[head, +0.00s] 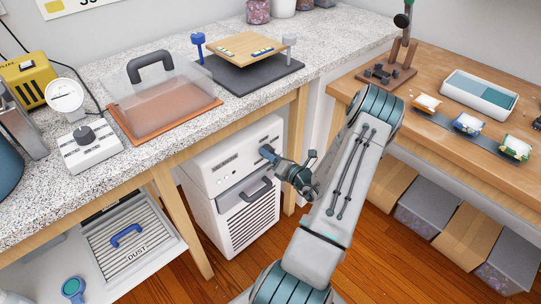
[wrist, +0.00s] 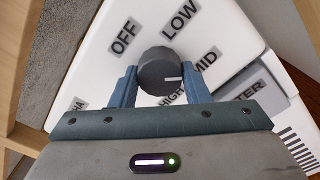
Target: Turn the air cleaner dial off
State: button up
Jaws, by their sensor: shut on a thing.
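The air cleaner (head: 222,172) is a white box under the speckled bench, with a vented lower front and a dark handle. Its grey round dial (wrist: 160,66) fills the middle of the wrist view, with the labels OFF (wrist: 124,36), LOW, MID and HIGH around it. The dial's white mark points right, between MID (wrist: 205,60) and HIGH, and not at OFF. My gripper (wrist: 162,80) is shut on the dial, one blue finger on each side. In the head view my gripper (head: 267,153) reaches the upper right of the cleaner's front, and the dial is hidden there.
The bench (head: 245,110) overhangs the cleaner, and a wooden leg (head: 183,220) stands to its left. A wooden table (head: 440,95) with trays stands to the right, with bins beneath. Some wooden floor is clear in front.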

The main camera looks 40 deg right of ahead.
jog(key=n+b, duration=2.3)
jog(key=n, duration=0.4)
jog(key=shift+d+f+b, duration=0.1)
jog(key=shift+b, duration=0.2)
dwell(0.3)
jog(key=o, duration=1)
jog(key=s+p, duration=0.1)
jog(key=s, duration=0.8)
jog(key=s+d+p, duration=0.1)
jog(key=s, duration=0.3)
jog(key=shift+s+p, duration=0.35)
